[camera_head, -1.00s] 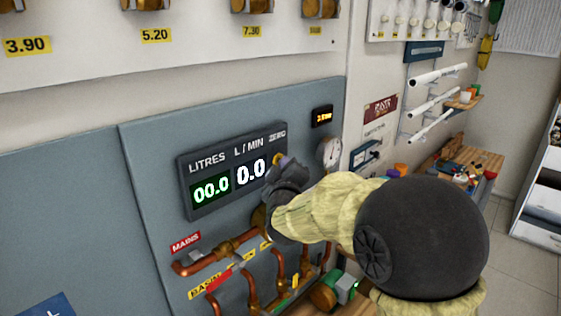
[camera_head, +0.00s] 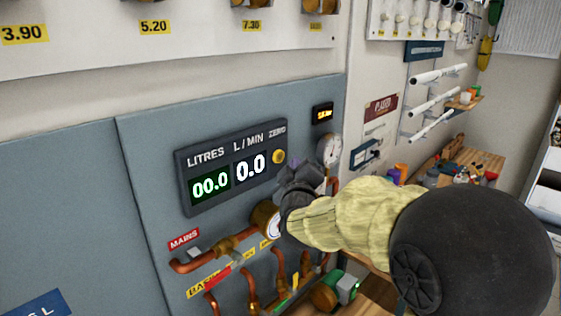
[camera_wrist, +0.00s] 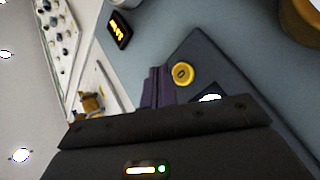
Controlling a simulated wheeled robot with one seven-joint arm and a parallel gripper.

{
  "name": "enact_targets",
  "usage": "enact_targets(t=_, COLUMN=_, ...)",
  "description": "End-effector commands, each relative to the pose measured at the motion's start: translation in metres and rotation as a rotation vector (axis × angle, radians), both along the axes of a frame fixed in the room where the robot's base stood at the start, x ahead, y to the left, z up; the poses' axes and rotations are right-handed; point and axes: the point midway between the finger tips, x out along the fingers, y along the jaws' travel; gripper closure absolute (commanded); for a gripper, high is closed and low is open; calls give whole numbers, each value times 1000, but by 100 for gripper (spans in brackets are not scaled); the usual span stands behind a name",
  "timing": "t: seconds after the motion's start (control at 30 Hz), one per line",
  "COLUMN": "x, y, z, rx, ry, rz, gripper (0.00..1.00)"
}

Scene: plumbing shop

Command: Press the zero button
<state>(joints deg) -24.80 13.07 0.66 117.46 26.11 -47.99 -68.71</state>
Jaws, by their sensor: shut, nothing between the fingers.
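The zero button (camera_head: 279,157) is a round yellow button at the right end of a dark meter panel (camera_head: 215,203), under the word ZERO. The panel reads 00.0 litres and 0.0 L/MIN. My gripper (camera_head: 284,168) is shut and empty, just below and right of the button in the head view, apart from it as far as I can tell. In the wrist view the button (camera_wrist: 183,73) shows in full, to the right of my shut dark fingers (camera_wrist: 155,80).
Copper pipes (camera_head: 228,245) and a round brass-rimmed gauge (camera_head: 266,218) sit below the panel. Another gauge (camera_head: 330,149) and a small amber display (camera_head: 323,113) are to its right. A workbench (camera_head: 470,165) with clutter stands farther right.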

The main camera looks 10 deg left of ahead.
Motion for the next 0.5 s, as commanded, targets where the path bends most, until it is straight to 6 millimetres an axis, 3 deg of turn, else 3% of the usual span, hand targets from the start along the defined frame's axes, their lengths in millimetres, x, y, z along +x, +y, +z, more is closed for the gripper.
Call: enact_targets(t=0.5, x=-22, y=-27, z=-1, rx=0, ry=0, rz=1, gripper=100)
